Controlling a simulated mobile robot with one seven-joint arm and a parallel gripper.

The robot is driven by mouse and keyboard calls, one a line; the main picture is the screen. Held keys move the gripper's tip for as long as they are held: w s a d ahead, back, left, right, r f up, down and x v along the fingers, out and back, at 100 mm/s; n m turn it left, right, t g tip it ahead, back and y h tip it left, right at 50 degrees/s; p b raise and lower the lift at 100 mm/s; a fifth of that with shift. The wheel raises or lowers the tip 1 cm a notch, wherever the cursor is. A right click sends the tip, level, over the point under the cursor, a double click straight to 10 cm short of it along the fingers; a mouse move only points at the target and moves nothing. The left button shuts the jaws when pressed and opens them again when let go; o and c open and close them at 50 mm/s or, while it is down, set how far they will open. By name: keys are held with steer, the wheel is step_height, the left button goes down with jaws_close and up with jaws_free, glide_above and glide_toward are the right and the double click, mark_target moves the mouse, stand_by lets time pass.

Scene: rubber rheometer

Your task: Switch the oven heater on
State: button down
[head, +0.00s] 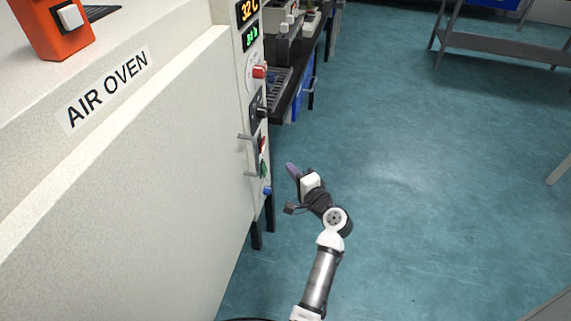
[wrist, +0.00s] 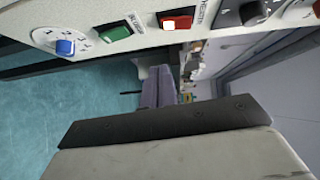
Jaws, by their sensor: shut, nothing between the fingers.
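The air oven (head: 150,150) fills the left of the head view, with a narrow control panel (head: 254,103) on its right-hand face. Low on the panel are a red rocker switch (head: 262,145) and a green rocker switch (head: 263,169). In the wrist view the red switch (wrist: 177,20) has a bright patch, and the green switch (wrist: 113,31) is beside it. A sideways label by the red switch appears to read HEATER. My gripper (head: 291,170) is shut and empty, just right of the panel at about the green switch's height in the picture, apart from it. Its purplish fingers (wrist: 158,88) show in the wrist view.
A blue knob (head: 267,190) sits below the switches, and a metal handle (head: 246,137) projects at the panel's left edge. Displays (head: 247,10) and dials are higher up. A dark bench (head: 290,100) stands beyond the oven.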

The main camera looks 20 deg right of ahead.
steer(key=shift+f+b+v, duration=0.15)
steer(key=shift+b+v, duration=0.05)
steer(key=shift+v, duration=0.9)
steer(key=shift+f+b+v, duration=0.2)
steer(key=shift+v, duration=0.95)
steer(key=shift+s, duration=0.1)
